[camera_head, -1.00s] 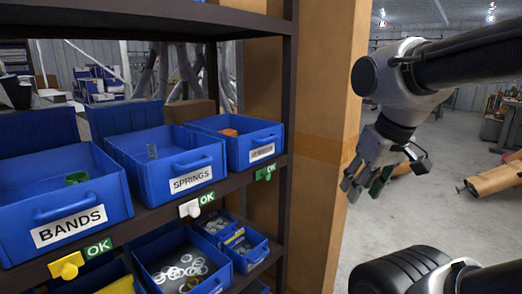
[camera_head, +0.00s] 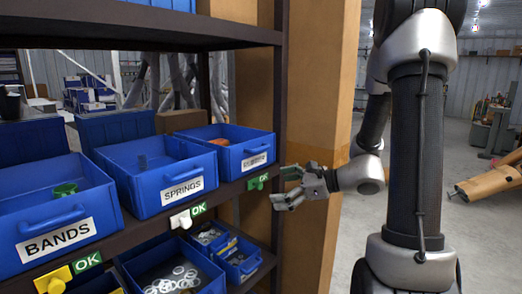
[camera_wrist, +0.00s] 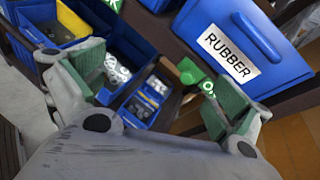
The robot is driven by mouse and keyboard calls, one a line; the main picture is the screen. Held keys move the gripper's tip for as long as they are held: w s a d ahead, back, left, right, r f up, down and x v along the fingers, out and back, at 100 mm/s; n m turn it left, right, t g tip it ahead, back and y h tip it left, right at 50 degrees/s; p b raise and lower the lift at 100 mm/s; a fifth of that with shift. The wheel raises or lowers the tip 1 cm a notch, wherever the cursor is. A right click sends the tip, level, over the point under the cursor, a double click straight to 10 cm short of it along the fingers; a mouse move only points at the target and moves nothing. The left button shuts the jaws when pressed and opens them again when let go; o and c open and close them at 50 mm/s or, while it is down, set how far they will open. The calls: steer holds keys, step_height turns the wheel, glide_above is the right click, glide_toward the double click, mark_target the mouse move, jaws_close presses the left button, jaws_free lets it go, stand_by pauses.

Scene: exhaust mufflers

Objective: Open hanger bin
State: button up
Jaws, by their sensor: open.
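The third blue bin (camera_head: 232,160) on the upper shelf has a white label too small to read in the head view. It looks to be the blue bin (camera_wrist: 262,25) whose label reads RUBBER in the wrist view. An orange piece shows inside it. A green knob with an OK tag (camera_head: 257,182) sits on the shelf edge below it. My gripper (camera_head: 282,190) is open and empty, just right of and below this bin, close to the shelf post. In the wrist view the bin's handle is beyond the right fingertip, apart from it.
The SPRINGS bin (camera_head: 160,172) and BANDS bin (camera_head: 52,212) stand to the left on the same shelf. Smaller bins with rings (camera_head: 178,272) are on the shelf below. The dark shelf post (camera_head: 279,110) and a brown column (camera_head: 340,120) are beside my gripper.

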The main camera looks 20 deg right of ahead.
mark_target(263, 149)
steer(key=w+d+r+m+t+h, duration=0.2)
steer(key=w+d+r+m+t, duration=0.1)
steer(key=w+r+m+t, duration=0.5)
steer(key=w+a, duration=0.1)
steer(key=w, duration=0.1)
steer(key=w+a+n+g, duration=0.1)
steer(key=w, duration=0.1)
steer(key=w+a+g, duration=0.1)
steer(key=w, duration=0.2)
steer(key=shift+a+f, duration=0.35)
steer(key=c, duration=1.4)
steer(key=shift+o, duration=0.2)
steer(key=shift+d, duration=0.1)
